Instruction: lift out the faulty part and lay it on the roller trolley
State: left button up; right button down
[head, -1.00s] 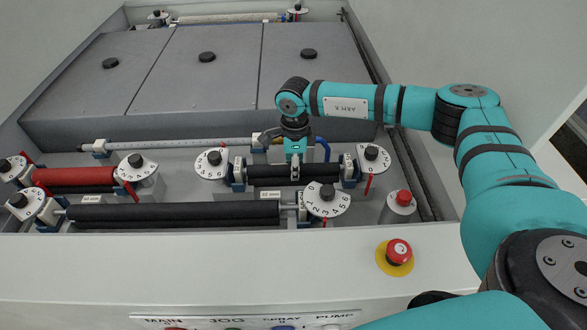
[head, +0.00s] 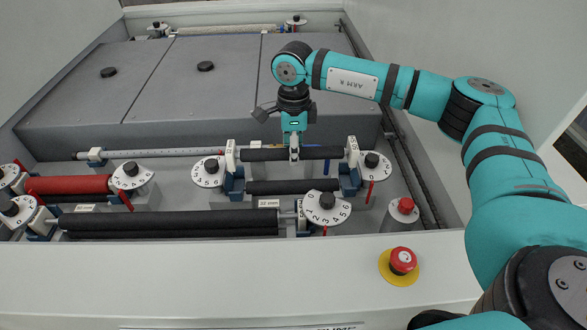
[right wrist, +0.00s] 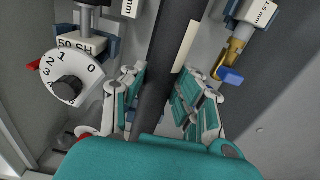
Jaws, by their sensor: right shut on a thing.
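My right gripper (head: 294,152) is shut on a short black roller (head: 325,153) with white end pieces, near its middle. The roller hangs roughly level above the blue-sided holders, clear of a lower black roller (head: 290,187) that sits between them. In the right wrist view the held roller (right wrist: 163,60) runs between the teal fingers of the right gripper (right wrist: 155,100). My left gripper is not in view. No roller trolley is in view.
White numbered dials with black knobs (head: 207,170) flank the holders. A long black roller (head: 160,223) lies in front, and a red roller (head: 68,185) lies left. Grey covers (head: 210,85) rise behind. A red emergency button (head: 403,257) is on the front ledge.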

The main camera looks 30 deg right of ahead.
notch_tip(320, 180, up, 8)
jog(key=p, duration=0.3)
jog(key=shift+r+p, duration=0.25)
jog(key=shift+p, duration=0.1)
jog(key=shift+f, duration=0.15)
